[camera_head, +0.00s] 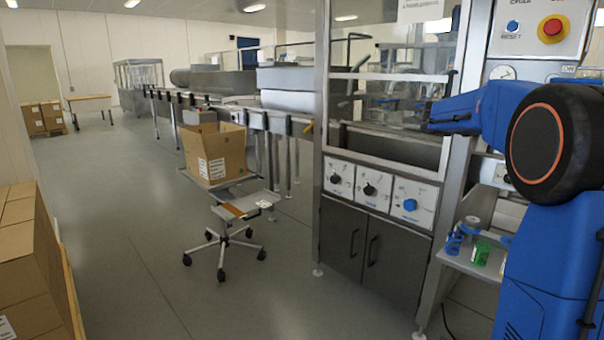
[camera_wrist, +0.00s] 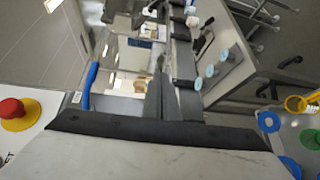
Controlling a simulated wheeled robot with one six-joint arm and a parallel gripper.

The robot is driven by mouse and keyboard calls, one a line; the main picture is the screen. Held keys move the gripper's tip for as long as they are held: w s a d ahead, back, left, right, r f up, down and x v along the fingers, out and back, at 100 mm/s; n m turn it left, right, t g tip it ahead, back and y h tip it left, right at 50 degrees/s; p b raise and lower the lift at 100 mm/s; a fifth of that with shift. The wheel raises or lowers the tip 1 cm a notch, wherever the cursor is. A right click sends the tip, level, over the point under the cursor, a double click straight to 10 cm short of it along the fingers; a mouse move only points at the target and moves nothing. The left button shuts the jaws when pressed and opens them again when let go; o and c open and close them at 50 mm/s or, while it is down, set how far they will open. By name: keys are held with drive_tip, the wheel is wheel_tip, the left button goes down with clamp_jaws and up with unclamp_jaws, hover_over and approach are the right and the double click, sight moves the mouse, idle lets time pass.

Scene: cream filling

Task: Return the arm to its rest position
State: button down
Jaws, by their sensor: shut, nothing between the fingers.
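My blue arm (camera_head: 480,110) stands at the right of the head view, with a large black joint cover with an orange ring. Its forearm reaches left in front of the machine's glazed upper section. In the wrist view my gripper (camera_wrist: 168,82) shows as two dark grey fingers close together, with nothing between them. The pale gripper body with a black band fills the bottom of that view. The gripper end is small and hard to make out in the head view.
The machine's control panel with a red emergency stop (camera_head: 553,28) is close above my arm. A shelf (camera_head: 470,264) with blue and green items is below it. A stool (camera_head: 232,213) and open carton (camera_head: 213,153) stand left. The floor at left centre is clear.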

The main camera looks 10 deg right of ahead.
drive_tip(key=s+a+f+n+t+y, duration=0.1)
drive_tip(key=s+a+f+t+y, duration=0.2)
drive_tip(key=s+a+f, duration=0.6)
drive_tip(key=s+a+f+n+t+y, duration=0.1)
drive_tip(key=s+a+f+t+y, duration=0.3)
drive_tip(key=s+a+f+y, duration=0.3)
drive_tip(key=s+a+f+n+t+y, duration=0.1)
drive_tip(key=s+a+f+t+y, duration=0.2)
drive_tip(key=s+a+f, duration=0.8)
drive_tip(key=a+f+y, duration=0.2)
drive_tip(key=a+f, duration=0.3)
drive_tip(key=a, duration=0.7)
drive_tip(key=shift+s+a+f+t+y, duration=0.15)
drive_tip(key=shift+s+t+y, duration=0.15)
drive_tip(key=shift+s+y, duration=0.1)
